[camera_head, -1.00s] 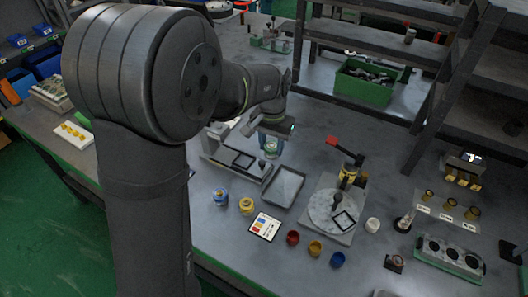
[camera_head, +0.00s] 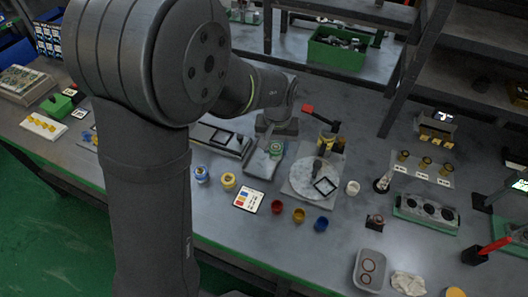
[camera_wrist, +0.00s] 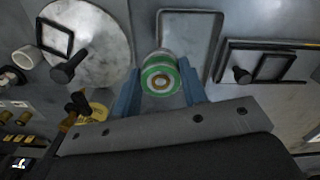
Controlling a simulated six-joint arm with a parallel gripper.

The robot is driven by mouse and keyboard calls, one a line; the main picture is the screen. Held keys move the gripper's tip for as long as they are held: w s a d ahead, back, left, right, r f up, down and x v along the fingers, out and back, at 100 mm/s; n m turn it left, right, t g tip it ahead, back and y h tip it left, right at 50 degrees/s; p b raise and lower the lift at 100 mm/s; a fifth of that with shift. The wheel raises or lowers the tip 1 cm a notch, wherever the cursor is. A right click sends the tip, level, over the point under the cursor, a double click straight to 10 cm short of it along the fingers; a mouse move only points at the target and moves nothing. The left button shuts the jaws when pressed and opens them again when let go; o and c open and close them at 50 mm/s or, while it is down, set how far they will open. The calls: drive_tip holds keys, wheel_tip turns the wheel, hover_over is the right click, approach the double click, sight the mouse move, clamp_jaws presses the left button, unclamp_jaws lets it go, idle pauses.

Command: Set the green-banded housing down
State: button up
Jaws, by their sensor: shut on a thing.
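The green-banded housing (camera_wrist: 160,76) is between the two blue fingers of my gripper (camera_wrist: 161,92) in the wrist view, its round end facing the camera. My gripper is shut on it. In the head view my gripper (camera_head: 277,140) is at the grey tray (camera_head: 259,168), and the green-banded housing (camera_head: 276,149) shows below it at the tray's right side. I cannot tell whether the housing touches the tray.
A round plate fixture (camera_head: 304,181) with a red-handled lever stands right of the tray. A blue-banded housing (camera_head: 201,174) and a yellow-banded one (camera_head: 228,181) stand to the left front. A colour card (camera_head: 249,197) and red (camera_head: 277,207), yellow (camera_head: 299,215) and blue (camera_head: 321,225) cups are in front.

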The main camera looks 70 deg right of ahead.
drive_tip(key=w+f, duration=0.1)
drive_tip(key=w+d+f, duration=0.1)
drive_tip(key=w, duration=0.1)
drive_tip(key=w+d+f, duration=0.1)
drive_tip(key=shift+w, duration=0.2)
drive_tip(key=shift+f, duration=1.95)
drive_tip(key=shift+f, duration=0.1)
drive_tip(key=o, duration=1.2)
drive_tip(key=shift+c, duration=0.2)
wheel_tip(320, 180, up, 12)
